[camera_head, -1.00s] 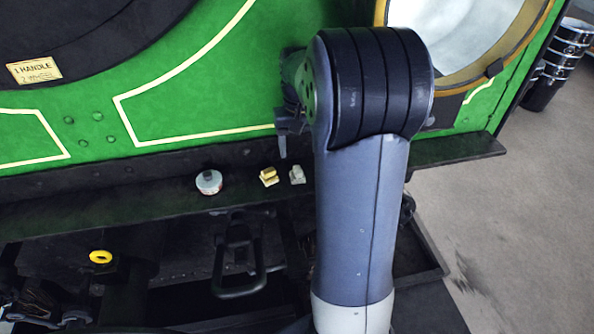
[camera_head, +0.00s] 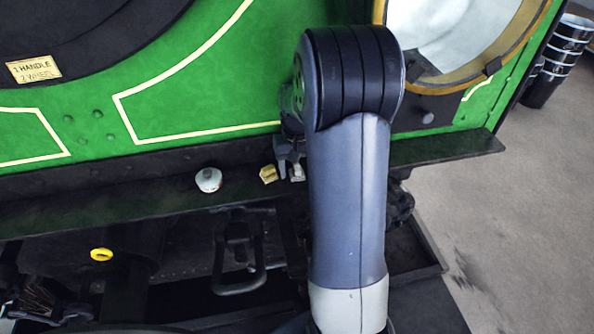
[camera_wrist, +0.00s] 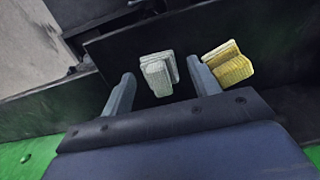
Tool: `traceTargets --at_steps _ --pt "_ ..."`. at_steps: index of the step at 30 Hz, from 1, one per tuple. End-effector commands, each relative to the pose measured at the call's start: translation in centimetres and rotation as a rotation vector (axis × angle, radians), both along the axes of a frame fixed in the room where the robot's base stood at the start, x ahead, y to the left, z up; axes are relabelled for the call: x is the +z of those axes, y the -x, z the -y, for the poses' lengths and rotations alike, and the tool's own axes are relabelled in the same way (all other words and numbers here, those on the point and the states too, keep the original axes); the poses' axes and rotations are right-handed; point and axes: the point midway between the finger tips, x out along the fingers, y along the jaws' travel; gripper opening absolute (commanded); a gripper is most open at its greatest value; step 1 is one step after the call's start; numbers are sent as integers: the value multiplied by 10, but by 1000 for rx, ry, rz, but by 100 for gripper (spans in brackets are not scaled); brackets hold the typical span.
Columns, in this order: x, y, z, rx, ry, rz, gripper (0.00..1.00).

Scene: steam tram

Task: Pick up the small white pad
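The small white pad (camera_wrist: 158,72) is a pale stepped block on the dark ledge. It lies between the two open fingers of my gripper (camera_wrist: 161,90) in the wrist view, with dark gaps on both sides. In the head view my gripper (camera_head: 290,168) is down at the ledge, and the white pad (camera_head: 298,173) shows only partly beside the fingers. A yellow block of similar shape (camera_wrist: 228,63) sits just outside the right finger in the wrist view; it also shows in the head view (camera_head: 268,174).
The narrow dark ledge (camera_head: 120,205) runs below a green panel (camera_head: 190,100). A round white-topped tin (camera_head: 208,180) stands left of the blocks. A yellow ring (camera_head: 101,254) lies lower left. Open floor (camera_head: 480,210) is at the right.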

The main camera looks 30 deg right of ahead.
Motion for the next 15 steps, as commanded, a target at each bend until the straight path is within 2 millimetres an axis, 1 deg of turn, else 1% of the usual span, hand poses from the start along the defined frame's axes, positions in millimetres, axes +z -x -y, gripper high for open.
traceTargets --at_steps 1,2,15 --pt "0 0 0 0 0 0 54" --pt "0 0 0 0 0 0 51" --pt "0 0 0 0 0 0 15"
